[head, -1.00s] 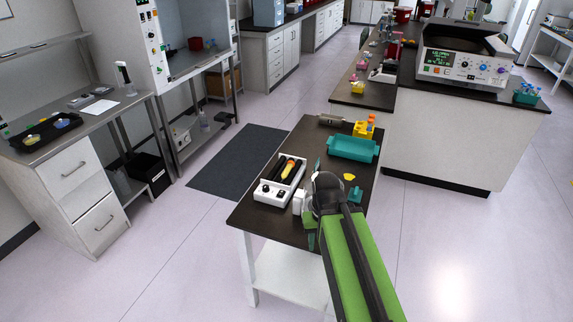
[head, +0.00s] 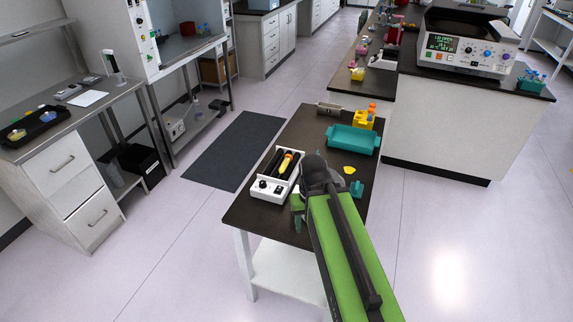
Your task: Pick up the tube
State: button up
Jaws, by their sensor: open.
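A yellow and orange tube (head: 286,162) lies on the black rollers of a white tube roller (head: 268,190) on the dark table. My gripper (head: 299,204) is just right of the roller's front end, mostly hidden behind my green arm. Only a bit of its green finger shows; it is open, and I see nothing in it. I cannot tell its height above the table. A yellow rack (head: 363,123) at the table's back right holds orange-capped tubes (head: 371,110).
A teal tray (head: 352,140) sits behind my arm, with a yellow piece (head: 349,169) and a small teal item (head: 356,188) nearby. A grey cylinder (head: 329,109) lies at the back edge. The table's front left is clear.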

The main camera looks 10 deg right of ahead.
aim_at(288, 159)
jog(key=u, duration=0.25)
jog(key=k, duration=1)
jog(key=u, duration=3.6)
jog(key=i, duration=0.1)
jog(key=z, duration=2.45)
jog(key=i, duration=2.05)
jog(key=z, duration=0.3)
jog(key=i, duration=1.8)
jog(key=z, duration=1.45)
jog(key=i, duration=1.15)
jog(key=z, duration=0.65)
